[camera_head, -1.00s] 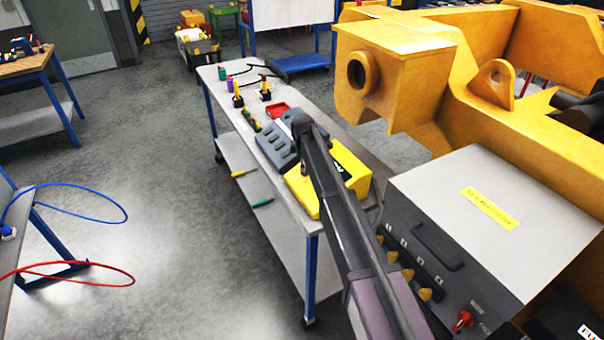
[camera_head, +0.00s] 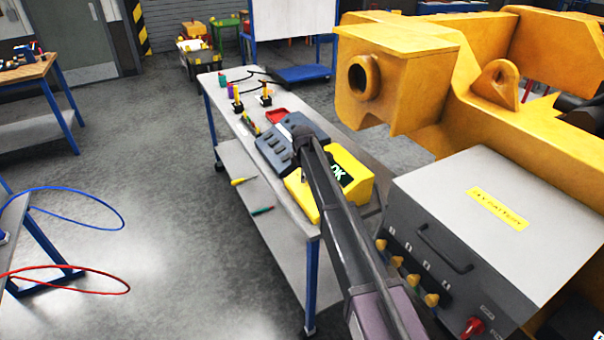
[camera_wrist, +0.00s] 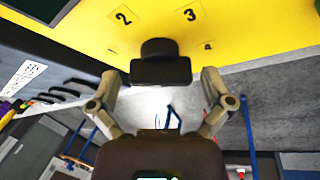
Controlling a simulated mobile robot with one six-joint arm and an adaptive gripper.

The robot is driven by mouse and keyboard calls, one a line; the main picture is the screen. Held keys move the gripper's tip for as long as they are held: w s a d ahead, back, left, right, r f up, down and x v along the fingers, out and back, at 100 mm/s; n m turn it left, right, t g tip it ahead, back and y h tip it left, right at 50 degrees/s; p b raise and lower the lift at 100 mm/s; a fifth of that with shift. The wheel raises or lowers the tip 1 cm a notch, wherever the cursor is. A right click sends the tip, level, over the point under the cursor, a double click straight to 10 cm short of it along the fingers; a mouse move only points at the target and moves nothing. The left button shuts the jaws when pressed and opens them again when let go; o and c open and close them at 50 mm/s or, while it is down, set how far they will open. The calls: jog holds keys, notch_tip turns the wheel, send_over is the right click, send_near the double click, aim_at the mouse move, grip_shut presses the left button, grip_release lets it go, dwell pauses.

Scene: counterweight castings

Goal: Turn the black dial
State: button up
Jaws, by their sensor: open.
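The black dial (camera_wrist: 160,62) sticks out from a yellow panel (camera_wrist: 250,40) in the wrist view, with the numbers 2, 3 and 4 printed around it. My gripper (camera_wrist: 160,78) is open, one finger to the left of the dial and one to the right, with gaps on both sides. I cannot tell how deep the dial reaches between the fingertips. In the head view the yellow device (camera_head: 350,170) stands on the workbench with a dark display showing what looks like "OK". My arm hides the dial and my fingers there.
A grey unit (camera_head: 275,150) sits beside the yellow device on the bench (camera_head: 235,120). A grey control cabinet (camera_head: 480,210) and a big yellow casting (camera_head: 410,75) stand to the right.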

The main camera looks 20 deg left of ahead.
jog(key=c, duration=1)
jog(key=shift+a, duration=0.1)
jog(key=shift+c, duration=0.2)
jog(key=shift+m+t, duration=0.3)
jog(key=shift+m, duration=0.5)
jog(key=m+t+b, duration=0.1)
jog(key=m, duration=0.2)
jog(key=shift+m+t+y+b, duration=0.3)
jog(key=shift+t, duration=0.1)
jog(key=m+t+b, duration=0.1)
jog(key=m, duration=0.2)
jog(key=m+t+h, duration=0.1)
jog(key=m, duration=0.2)
jog(key=shift+t+b, duration=0.3)
jog(key=shift+b, duration=0.1)
